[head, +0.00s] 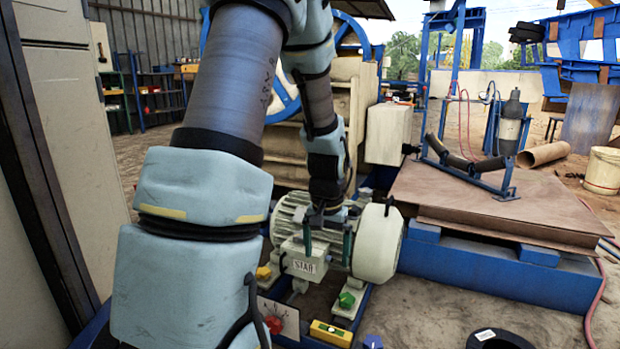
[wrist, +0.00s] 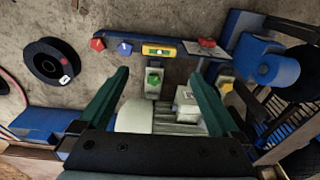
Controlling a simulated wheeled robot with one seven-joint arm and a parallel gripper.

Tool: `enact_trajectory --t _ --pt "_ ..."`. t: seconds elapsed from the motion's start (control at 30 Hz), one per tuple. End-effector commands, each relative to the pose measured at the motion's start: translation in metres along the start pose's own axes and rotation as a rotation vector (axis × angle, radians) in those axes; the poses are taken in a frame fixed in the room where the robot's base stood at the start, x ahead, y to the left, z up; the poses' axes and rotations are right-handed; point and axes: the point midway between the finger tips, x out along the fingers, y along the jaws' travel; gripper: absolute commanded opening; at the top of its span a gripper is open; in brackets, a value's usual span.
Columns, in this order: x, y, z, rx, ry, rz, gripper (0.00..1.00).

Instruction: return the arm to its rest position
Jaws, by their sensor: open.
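My arm reaches forward across the left and middle of the head view. My gripper (head: 328,240) hangs at its end, pointing down over the electric motor (head: 376,243). In the wrist view my gripper (wrist: 158,95) shows two green fingers spread wide with nothing held between them. The motor's pale ribbed body (wrist: 150,115) lies below and between the fingers. Whether the fingers touch the motor, I cannot tell. A terminal box marked STAR (head: 303,265) faces the camera on the motor's front.
A black spool (wrist: 52,64) lies on the ground. A steel-topped blue bench (head: 480,205) stands right, a pale cabinet (head: 70,120) left.

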Motion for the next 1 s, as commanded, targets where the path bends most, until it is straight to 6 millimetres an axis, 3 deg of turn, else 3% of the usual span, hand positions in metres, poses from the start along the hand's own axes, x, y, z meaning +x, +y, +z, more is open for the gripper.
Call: enact_trajectory --t 0.03,0.2,0.5,0.77,1.0 --pt "-0.016 -0.014 0.017 -0.046 0.011 -0.003 0.99" --pt "-0.048 -0.04 0.066 -0.165 0.028 -0.007 0.99" --pt "-0.08 -0.059 0.135 -0.318 0.053 -0.01 0.99" --pt "-0.136 -0.059 0.125 -0.308 0.049 -0.009 0.99" --pt "-0.203 -0.06 0.119 -0.307 0.049 -0.01 0.99"
